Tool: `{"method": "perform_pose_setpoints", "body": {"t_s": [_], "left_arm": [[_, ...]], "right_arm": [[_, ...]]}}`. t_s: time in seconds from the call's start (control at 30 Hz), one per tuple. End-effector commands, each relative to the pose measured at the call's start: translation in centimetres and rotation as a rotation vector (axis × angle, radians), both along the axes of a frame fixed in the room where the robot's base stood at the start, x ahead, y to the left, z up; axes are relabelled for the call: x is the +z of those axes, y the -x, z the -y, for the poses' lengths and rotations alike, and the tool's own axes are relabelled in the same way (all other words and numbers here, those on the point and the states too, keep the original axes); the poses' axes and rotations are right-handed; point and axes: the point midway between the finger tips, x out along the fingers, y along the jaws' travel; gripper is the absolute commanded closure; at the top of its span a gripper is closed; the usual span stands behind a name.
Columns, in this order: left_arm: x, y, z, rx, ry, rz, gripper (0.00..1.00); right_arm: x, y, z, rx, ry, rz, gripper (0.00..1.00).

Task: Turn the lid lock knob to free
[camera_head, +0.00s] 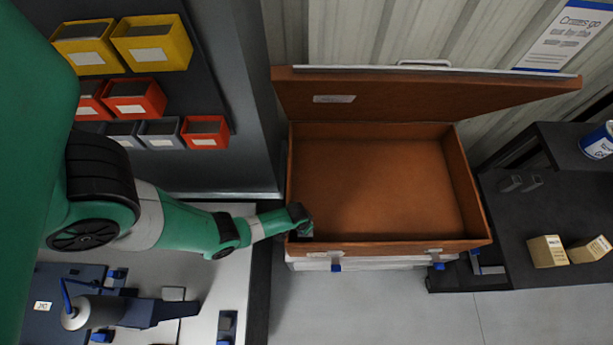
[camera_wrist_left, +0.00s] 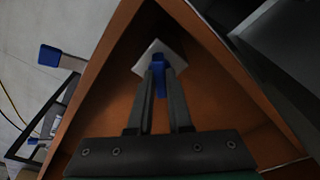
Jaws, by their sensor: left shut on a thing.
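The brown crate (camera_head: 478,207) stands open in the head view, its hinged lid (camera_head: 420,98) tilted up at the back. My left gripper (camera_head: 304,226) reaches into the crate's front left corner. In the left wrist view its two fingers (camera_wrist_left: 159,84) are shut on a blue knob (camera_wrist_left: 158,63) on a pale square plate (camera_wrist_left: 175,55) in the corner. The arm hides the knob in the head view, and the fingers cover part of it in the wrist view. I cannot tell which way the knob is turned. My right gripper is out of view.
Blue-tipped latches (camera_head: 337,267) hang on the crate's front. A dark shelf (camera_head: 510,220) with small boxes (camera_head: 547,251) and a blue can (camera_head: 598,141) stands at right. Colored bins (camera_head: 152,42) hang at upper left, above a workbench (camera_head: 225,275).

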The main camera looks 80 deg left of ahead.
Motion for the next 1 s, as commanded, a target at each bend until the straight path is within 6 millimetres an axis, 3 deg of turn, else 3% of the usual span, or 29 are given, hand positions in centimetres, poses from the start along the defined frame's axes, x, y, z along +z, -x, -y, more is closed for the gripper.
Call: {"method": "perform_pose_setpoints", "body": {"t_s": [0.33,0.63,1.0], "left_arm": [[-0.06,0.05,0.01,0.028,0.000,-0.001,1.00],[-0.07,-0.11,0.09,0.382,-0.001,0.000,1.00],[0.00,-0.08,0.09,0.436,0.000,0.000,1.00]], "right_arm": [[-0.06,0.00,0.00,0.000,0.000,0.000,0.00],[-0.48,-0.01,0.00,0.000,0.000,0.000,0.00],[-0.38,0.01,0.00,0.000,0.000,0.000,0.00]]}}
